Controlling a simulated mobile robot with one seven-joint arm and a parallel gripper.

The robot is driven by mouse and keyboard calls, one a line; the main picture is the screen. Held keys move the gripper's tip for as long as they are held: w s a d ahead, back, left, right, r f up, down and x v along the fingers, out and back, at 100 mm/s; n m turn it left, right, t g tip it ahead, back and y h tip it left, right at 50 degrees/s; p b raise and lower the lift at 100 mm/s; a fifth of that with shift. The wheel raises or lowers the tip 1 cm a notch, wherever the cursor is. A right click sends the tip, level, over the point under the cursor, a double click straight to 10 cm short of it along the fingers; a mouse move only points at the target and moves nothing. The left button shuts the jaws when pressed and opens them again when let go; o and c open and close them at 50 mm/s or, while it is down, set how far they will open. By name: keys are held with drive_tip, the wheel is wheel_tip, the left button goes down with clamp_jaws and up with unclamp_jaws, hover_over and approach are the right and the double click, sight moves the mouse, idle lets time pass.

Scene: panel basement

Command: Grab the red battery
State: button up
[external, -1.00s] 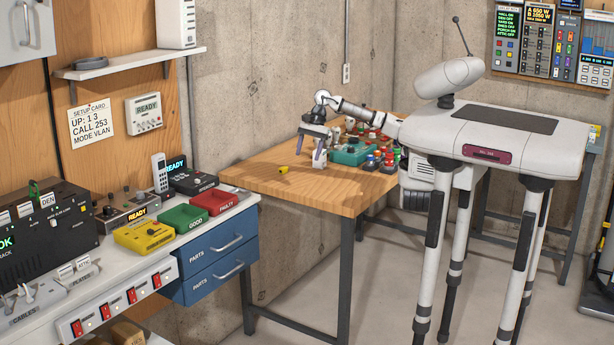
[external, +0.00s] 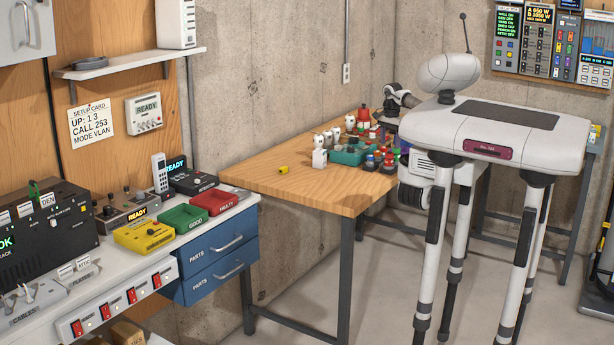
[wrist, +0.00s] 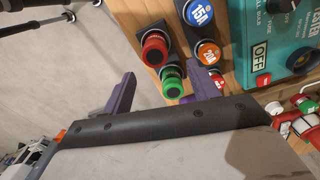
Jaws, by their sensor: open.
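In the wrist view a red-topped cylinder (wrist: 153,50), likely the red battery, stands in a dark holder near the table edge. A green-topped cylinder (wrist: 172,86) stands just below it in the picture. My gripper (wrist: 166,72) is open and empty, its two purple fingers spread either side of the green and red tops in the picture, apparently above them. In the external view the colored cylinders (external: 388,160) stand in small holders on the wooden table (external: 290,192). My gripper is hidden there; I cannot tell which cylinder is which.
Beside the red one are a blue-topped cylinder (wrist: 198,13) and an orange-topped one (wrist: 208,52). A teal tester box (wrist: 283,40) marked OFF sits to their right, with red-and-white parts (wrist: 300,115) below it. Floor shows at left. The left of the table is mostly clear.

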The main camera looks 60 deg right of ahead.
sight(381, 155)
drive_tip(key=shift+s+a+f+p, duration=0.15)
drive_tip(key=shift+f+p, duration=0.1)
drive_tip(key=shift+f, duration=0.8)
drive_tip(key=shift+a+f+p, duration=0.15)
drive_tip(key=shift+f+p, duration=0.1)
drive_tip(key=shift+f, duration=0.75)
drive_tip(key=shift+s+a+f+p, duration=0.15)
drive_tip(key=shift+f+p, duration=0.1)
drive_tip(key=shift+f, duration=0.8)
drive_tip(key=shift+w, duration=0.1)
drive_tip(key=shift+c, duration=0.2)
drive_tip(key=c, duration=1.1)
drive_tip(key=shift+r, duration=0.15)
